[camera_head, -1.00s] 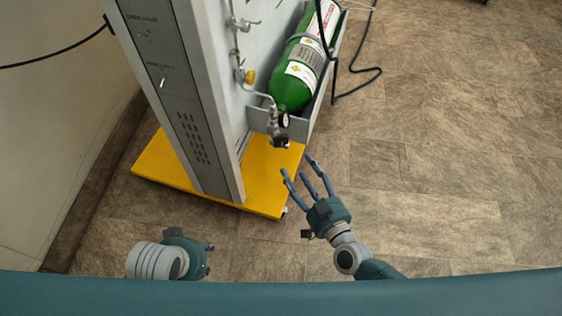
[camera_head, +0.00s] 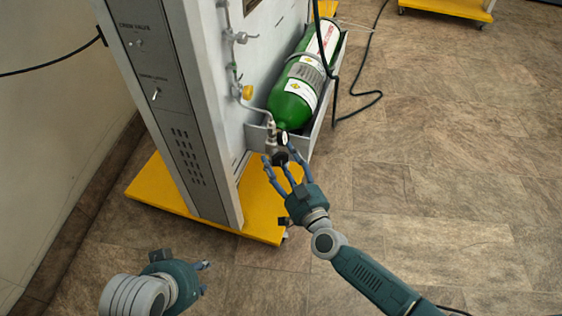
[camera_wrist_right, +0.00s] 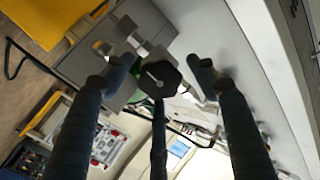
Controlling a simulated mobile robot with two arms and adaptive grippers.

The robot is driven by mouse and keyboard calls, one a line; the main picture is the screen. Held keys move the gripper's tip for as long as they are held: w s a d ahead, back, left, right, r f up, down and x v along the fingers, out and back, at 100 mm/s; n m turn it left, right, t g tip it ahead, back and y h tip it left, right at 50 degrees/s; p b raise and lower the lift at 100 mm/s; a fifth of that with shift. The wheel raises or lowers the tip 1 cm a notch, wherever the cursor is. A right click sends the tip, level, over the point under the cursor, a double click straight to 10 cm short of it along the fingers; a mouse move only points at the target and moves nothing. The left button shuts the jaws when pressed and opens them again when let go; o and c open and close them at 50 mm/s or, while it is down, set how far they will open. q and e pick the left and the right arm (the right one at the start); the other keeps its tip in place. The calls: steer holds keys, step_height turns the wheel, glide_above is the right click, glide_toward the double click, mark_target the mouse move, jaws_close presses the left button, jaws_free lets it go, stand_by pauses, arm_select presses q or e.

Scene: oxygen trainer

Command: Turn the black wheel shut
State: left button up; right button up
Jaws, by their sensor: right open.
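The black wheel (camera_wrist_right: 159,78) is a small dark knob on the metal valve of a green cylinder; in the head view the wheel (camera_head: 280,158) is partly hidden by my fingers. My right gripper (camera_head: 276,167) is open with its fingers spread around the wheel. In the right wrist view the wheel lies between the two upper fingertips, with the third finger just below it. I cannot tell whether any finger touches it. My left gripper (camera_head: 204,277) is low at the left, away from the wheel; its finger opening is unclear.
The green cylinder (camera_head: 296,101) lies in a grey tray (camera_head: 255,139) on the side of a tall grey panel (camera_head: 181,92). A yellow base (camera_head: 262,205) is under it. A round gauge (camera_head: 283,139) sits beside the valve. A black hose (camera_head: 352,118) hangs at the right.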

arm_select(q)
steer(key=shift+w+r, duration=0.1)
steer(key=shift+w, duration=0.2)
arm_select(e)
steer(key=shift+w+a, duration=0.1)
steer(key=shift+w, duration=0.1)
steer(key=c, duration=1.2)
